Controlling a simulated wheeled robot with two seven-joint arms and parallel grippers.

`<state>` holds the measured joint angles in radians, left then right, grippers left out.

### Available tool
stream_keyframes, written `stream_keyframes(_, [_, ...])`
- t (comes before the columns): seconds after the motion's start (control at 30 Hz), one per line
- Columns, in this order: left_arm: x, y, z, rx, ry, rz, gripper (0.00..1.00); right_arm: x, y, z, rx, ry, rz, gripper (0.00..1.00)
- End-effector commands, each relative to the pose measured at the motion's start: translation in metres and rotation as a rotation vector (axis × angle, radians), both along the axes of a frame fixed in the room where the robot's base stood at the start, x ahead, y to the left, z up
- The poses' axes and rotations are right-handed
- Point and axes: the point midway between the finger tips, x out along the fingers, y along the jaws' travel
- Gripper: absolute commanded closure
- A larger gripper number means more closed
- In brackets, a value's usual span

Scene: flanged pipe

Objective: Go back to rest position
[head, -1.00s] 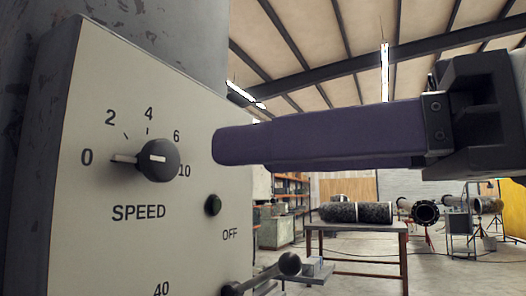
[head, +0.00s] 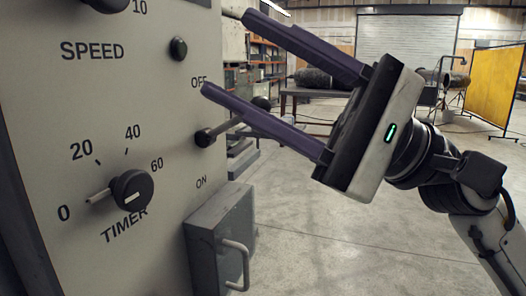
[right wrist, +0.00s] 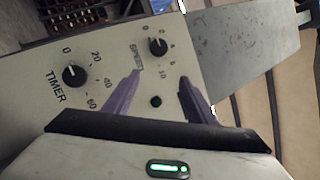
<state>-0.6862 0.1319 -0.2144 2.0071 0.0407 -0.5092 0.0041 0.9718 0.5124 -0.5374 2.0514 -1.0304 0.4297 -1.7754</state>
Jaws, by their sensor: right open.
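My right gripper (head: 227,52) is open and empty, with two purple fingers apart and pointing left toward a pale control panel (head: 60,120). In the right wrist view its fingers (right wrist: 160,80) spread in front of the same panel, with a small dark button (right wrist: 156,101) showing between them. I cannot tell how far the tips are from the panel. The head view shows the timer knob (head: 131,190) and the dark button (head: 178,48); the speed knob is cut by the top edge but shows whole in the right wrist view (right wrist: 158,47). My left gripper is not in view.
A lever (head: 205,137) sticks out from the panel between OFF and ON, below the lower finger. A grey box with a handle (head: 222,245) juts out below. Open concrete floor (head: 330,245) lies right of it. A yellow screen (head: 495,85) stands at the back right.

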Motion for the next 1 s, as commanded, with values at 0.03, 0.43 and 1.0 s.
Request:
stream_keyframes(0.03, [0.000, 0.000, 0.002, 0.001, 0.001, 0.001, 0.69, 0.018, -0.008, -0.014, 0.087, 0.207, 0.060, 0.49])
stream_keyframes(0.43, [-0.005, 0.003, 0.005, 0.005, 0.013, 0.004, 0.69, 0.134, -0.089, -0.202, 0.934, 1.588, 0.489, 0.49])
stream_keyframes(1.0, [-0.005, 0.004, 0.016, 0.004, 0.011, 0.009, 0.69, 0.006, -0.160, -0.594, -1.962, -1.557, -0.569, 0.49])
